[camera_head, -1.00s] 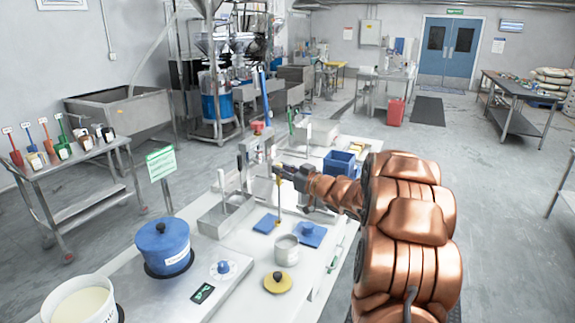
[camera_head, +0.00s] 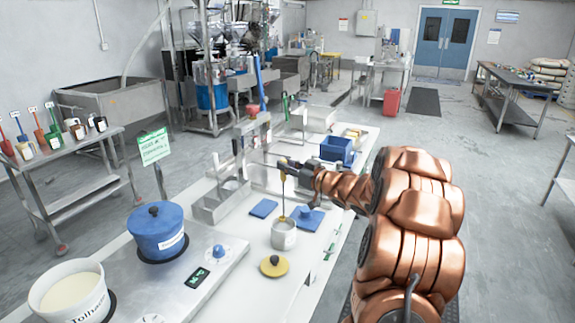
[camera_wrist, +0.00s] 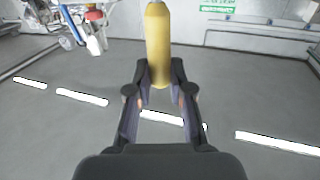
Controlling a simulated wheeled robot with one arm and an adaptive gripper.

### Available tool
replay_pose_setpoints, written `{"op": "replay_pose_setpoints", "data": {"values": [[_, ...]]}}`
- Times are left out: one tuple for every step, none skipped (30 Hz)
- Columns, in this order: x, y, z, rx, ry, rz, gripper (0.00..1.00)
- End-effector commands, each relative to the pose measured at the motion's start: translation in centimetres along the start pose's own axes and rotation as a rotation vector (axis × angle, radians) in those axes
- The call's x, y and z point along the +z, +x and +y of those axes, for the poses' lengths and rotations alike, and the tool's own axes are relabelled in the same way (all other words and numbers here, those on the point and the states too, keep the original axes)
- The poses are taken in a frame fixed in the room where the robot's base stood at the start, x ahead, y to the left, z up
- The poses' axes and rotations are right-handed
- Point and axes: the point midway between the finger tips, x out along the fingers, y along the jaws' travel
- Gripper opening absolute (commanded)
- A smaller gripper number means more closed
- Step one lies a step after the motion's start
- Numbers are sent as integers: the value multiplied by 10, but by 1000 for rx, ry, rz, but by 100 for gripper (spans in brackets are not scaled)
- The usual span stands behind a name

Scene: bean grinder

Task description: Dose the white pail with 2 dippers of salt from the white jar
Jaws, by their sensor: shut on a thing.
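My gripper (camera_head: 284,165) is shut on the yellow handle of a dipper (camera_head: 283,184), which hangs upright. The yellow handle also shows between my fingers (camera_wrist: 158,88) in the wrist view (camera_wrist: 158,40). The dipper's thin shaft runs down to the mouth of the small white jar (camera_head: 284,239). Its lower end overlaps the jar's opening; I cannot tell how deep it is or whether its cup holds salt. The white pail (camera_head: 92,311) stands at the lower left, open, with pale cream contents (camera_head: 70,290).
A blue lidded pot (camera_head: 158,235) stands beside the pail. A metal holder (camera_head: 220,203) with upright tools stands left of the gripper. A blue bin (camera_head: 337,149) is further back.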

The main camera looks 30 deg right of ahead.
Motion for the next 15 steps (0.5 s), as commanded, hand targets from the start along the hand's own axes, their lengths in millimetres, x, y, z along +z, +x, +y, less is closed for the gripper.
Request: {"op": "replay_pose_setpoints", "data": {"values": [[7, 0, 0, 0, 1, -1, 0], [9, 0, 0, 0, 1, -1, 0], [12, 0, 0, 0, 1, -1, 0], [14, 0, 0, 0, 1, -1, 0], [17, 0, 0, 0, 1, -1, 0], [20, 0, 0, 0, 0, -1, 0], [22, 0, 0, 1, 0, -1, 0], [24, 0, 0, 1, 0, -1, 0], [28, 0, 0, 1, 0, -1, 0], [30, 0, 0, 1, 0, -1, 0], [32, 0, 0, 1, 0, -1, 0], [36, 0, 0, 1, 1, -1, 0], [38, 0, 0, 0, 1, -1, 0], [41, 0, 0, 0, 0, -1, 0], [44, 0, 0, 0, 0, -1, 0]]}}
